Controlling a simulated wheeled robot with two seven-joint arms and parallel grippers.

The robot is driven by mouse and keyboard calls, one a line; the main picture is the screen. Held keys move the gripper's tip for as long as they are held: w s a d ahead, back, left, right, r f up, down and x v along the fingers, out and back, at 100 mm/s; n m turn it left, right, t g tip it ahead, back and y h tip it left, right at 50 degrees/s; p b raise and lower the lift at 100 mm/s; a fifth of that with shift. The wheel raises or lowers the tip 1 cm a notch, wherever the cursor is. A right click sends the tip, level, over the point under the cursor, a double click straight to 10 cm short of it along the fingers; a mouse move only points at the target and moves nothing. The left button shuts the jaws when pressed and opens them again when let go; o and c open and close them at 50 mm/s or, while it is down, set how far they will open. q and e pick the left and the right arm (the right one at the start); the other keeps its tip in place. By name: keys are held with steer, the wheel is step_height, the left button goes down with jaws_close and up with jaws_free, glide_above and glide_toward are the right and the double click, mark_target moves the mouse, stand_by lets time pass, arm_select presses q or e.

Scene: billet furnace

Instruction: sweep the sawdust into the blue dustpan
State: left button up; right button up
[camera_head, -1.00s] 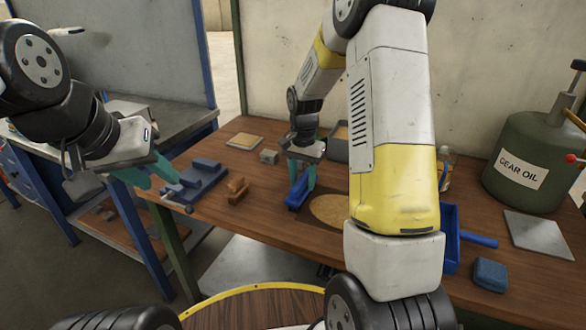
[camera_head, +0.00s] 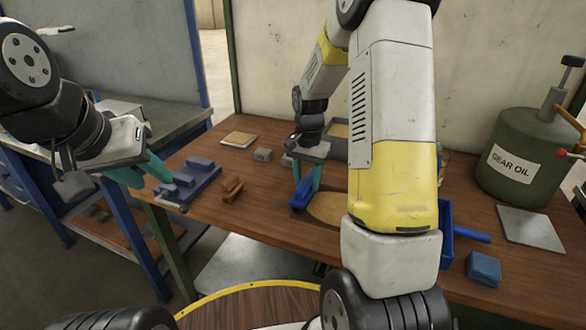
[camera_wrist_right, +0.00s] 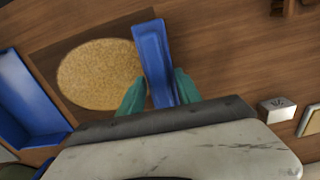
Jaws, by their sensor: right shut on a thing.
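The sawdust is a flat tan oval pile (camera_head: 326,207) on the brown table, partly hidden by my right arm. It shows whole in the right wrist view (camera_wrist_right: 98,75). My right gripper (camera_head: 307,180) is shut on a long blue sweeping tool (camera_head: 301,194), held low at the left side of the pile. In the right wrist view this tool (camera_wrist_right: 152,50) is between the teal fingers, right beside the sawdust. The blue dustpan (camera_head: 446,243) is right of my arm, partly hidden; the wrist view shows its tray (camera_wrist_right: 25,95). My left gripper (camera_head: 145,178) is open and empty at the left.
A blue fixture (camera_head: 190,180) and orange-brown block (camera_head: 231,190) lie on the left of the table. A small grey block (camera_head: 263,154) is behind. A blue block (camera_head: 484,268), grey plate (camera_head: 530,228) and green oil can (camera_head: 525,158) are at the right.

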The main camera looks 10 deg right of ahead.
steer(key=shift+s+d+f, duration=0.1)
steer(key=shift+s+d, duration=0.7)
steer(key=shift+d, duration=0.25)
steer(key=shift+s+d+f, duration=0.1)
steer(key=shift+s+d, duration=0.7)
steer(key=shift+d, duration=0.25)
steer(key=shift+s+d+r, duration=0.1)
steer(key=shift+s+d, duration=0.4)
steer(key=shift+d, duration=0.2)
steer(key=shift+s+d+r, duration=0.1)
steer(key=shift+s+d, duration=0.35)
steer(key=shift+d, duration=0.2)
steer(key=shift+s+d+f, duration=0.1)
steer(key=shift+s+d, duration=1.25)
steer(key=shift+d, duration=0.4)
steer(key=shift+s+d+r, duration=0.1)
steer(key=shift+s+d, duration=1.2)
steer(key=shift+d, duration=0.45)
steer(key=shift+s+d+f, duration=0.1)
steer(key=shift+s+d, duration=1.25)
steer(key=shift+d, duration=0.4)
step_height(320, 180, up, 6)
steer(key=w+a, duration=0.1)
steer(key=shift+w+a, duration=0.2)
steer(key=shift+a, duration=0.1)
